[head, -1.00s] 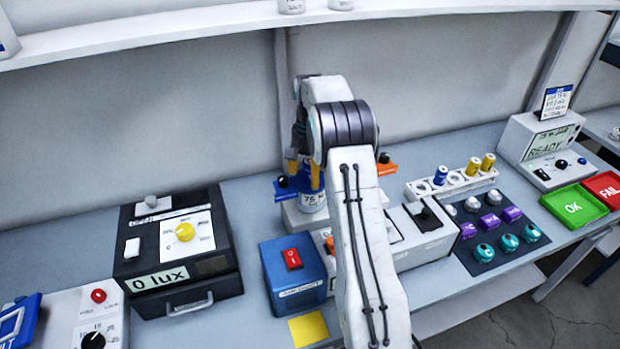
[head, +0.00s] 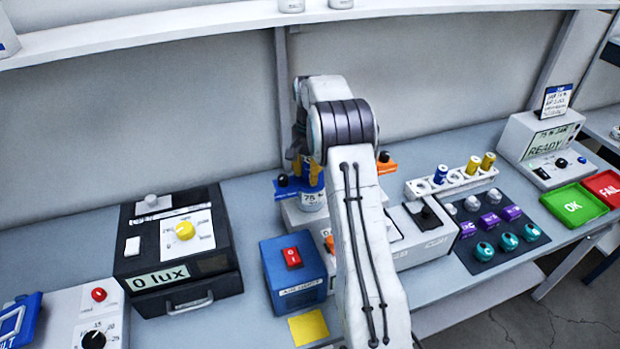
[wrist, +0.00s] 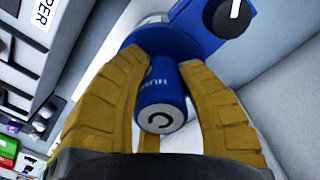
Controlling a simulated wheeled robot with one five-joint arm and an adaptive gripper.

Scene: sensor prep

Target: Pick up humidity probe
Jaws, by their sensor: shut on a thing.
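The humidity probe is a blue cylinder (wrist: 162,92) with a grey end cap and partly hidden lettering, between my gripper's fingers in the wrist view. My gripper (wrist: 160,85) has yellow ribbed fingers shut on it from both sides. The probe's far end meets a round blue part (wrist: 160,32) with a blue lever arm; I cannot tell whether it is still seated there. In the head view my gripper (head: 301,172) is over a white canister labelled 75 (head: 313,200), behind my arm. The probe is hidden there.
A blue switch box (head: 292,275) with a red switch stands in front of the canister. A black 0 lux case (head: 180,255) is at left. At right are a white rack (head: 447,187) of cylinders, a dark mat (head: 485,258) of sensors, and green (head: 573,205) and red trays (head: 605,188).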

